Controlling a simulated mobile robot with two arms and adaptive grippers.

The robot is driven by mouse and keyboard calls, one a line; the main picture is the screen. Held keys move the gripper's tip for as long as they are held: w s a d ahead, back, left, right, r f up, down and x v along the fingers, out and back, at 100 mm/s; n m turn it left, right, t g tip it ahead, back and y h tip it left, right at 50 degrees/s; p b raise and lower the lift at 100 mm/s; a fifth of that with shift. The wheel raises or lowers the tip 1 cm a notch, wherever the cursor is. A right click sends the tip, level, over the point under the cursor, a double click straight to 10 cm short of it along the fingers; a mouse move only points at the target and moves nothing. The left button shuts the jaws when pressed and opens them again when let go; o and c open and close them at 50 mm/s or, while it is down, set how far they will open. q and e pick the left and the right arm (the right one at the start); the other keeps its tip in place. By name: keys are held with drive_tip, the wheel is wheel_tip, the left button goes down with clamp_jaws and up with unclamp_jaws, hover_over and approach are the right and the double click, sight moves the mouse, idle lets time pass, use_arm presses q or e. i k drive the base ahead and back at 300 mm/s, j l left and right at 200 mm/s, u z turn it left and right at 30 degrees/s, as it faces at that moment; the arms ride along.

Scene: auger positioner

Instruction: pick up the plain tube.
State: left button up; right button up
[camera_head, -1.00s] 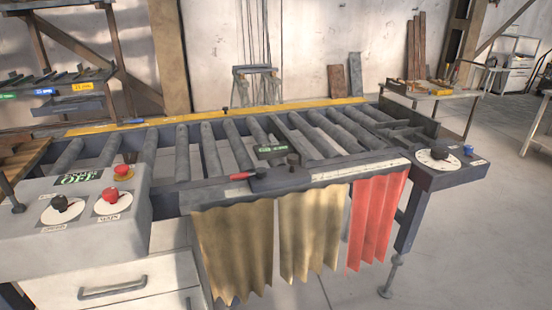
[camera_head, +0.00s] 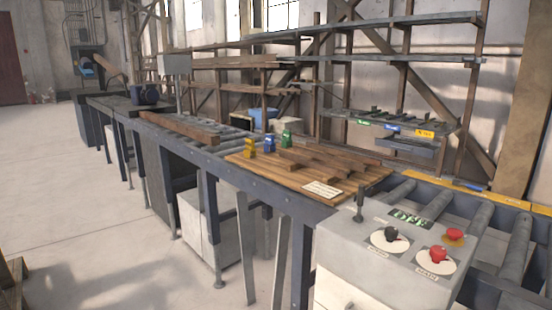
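I cannot make out a plain tube for certain. A small rack (camera_head: 437,126) at the upper right holds several thin dark pieces; they are too small to tell whether any is a tube. Its front edge carries a green label (camera_head: 363,121), a blue label (camera_head: 391,128) and a yellow label (camera_head: 424,134). Neither of my grippers is in view.
A grey control box (camera_head: 345,265) with knobs stands at the front right by the rollers (camera_head: 472,228). A wooden board (camera_head: 245,163) holds planks and small yellow, blue and green items. A long bench runs to the back left. The floor (camera_head: 80,220) at left is mostly clear.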

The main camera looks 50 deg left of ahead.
sight(358, 167)
drive_tip(key=u, duration=1.3)
drive_tip(key=i+j, duration=0.1)
drive_tip(key=j, duration=0.15)
drive_tip(key=i+j+z, duration=0.1)
drive_tip(key=j, duration=0.1)
